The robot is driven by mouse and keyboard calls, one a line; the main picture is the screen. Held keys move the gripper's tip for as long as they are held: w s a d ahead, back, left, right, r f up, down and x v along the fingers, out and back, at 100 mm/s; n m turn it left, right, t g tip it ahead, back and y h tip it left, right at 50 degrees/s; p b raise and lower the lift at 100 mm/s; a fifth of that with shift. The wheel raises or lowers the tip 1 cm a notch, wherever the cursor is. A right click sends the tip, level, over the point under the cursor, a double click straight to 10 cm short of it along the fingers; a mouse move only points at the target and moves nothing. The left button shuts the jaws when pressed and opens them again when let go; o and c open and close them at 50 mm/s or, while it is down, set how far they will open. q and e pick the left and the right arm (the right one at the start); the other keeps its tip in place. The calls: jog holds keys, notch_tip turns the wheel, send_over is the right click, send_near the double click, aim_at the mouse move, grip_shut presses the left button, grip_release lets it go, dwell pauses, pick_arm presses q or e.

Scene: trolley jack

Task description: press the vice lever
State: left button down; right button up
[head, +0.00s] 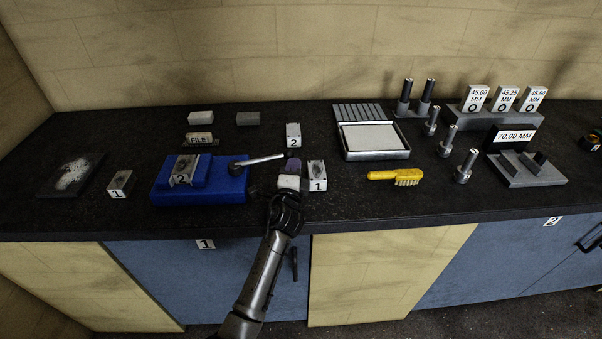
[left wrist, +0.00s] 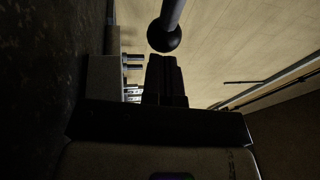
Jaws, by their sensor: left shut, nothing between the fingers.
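The blue vice (head: 225,188) stands on the dark bench, with a metal block marked 2 (head: 184,171) on it. Its silver lever (head: 262,160) slants slightly upward to the right from a dark hub. In the left wrist view the lever's dark ball end (left wrist: 164,37) is just beyond my fingertips; I cannot tell whether they touch. My left gripper (head: 293,163) is shut and empty at the lever's right end. It also shows in the left wrist view (left wrist: 164,62). My right gripper is not in view.
Blocks marked 1 (head: 317,177) and 2 (head: 293,136) stand close to my left gripper. A grey tray (head: 376,155) and a yellow brush (head: 395,177) lie to the right. Several upright pins and gauge blocks stand farther right.

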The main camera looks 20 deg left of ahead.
pick_arm(q)
jog(key=shift+w, duration=0.15)
dwell(0.4)
jog(key=p+v, duration=0.1)
jog(key=v, duration=1.2)
jog(key=shift+p, duration=0.35)
jog(key=shift+s+d, duration=0.1)
jog(key=shift+s, duration=0.3)
jog(key=shift+r, duration=0.1)
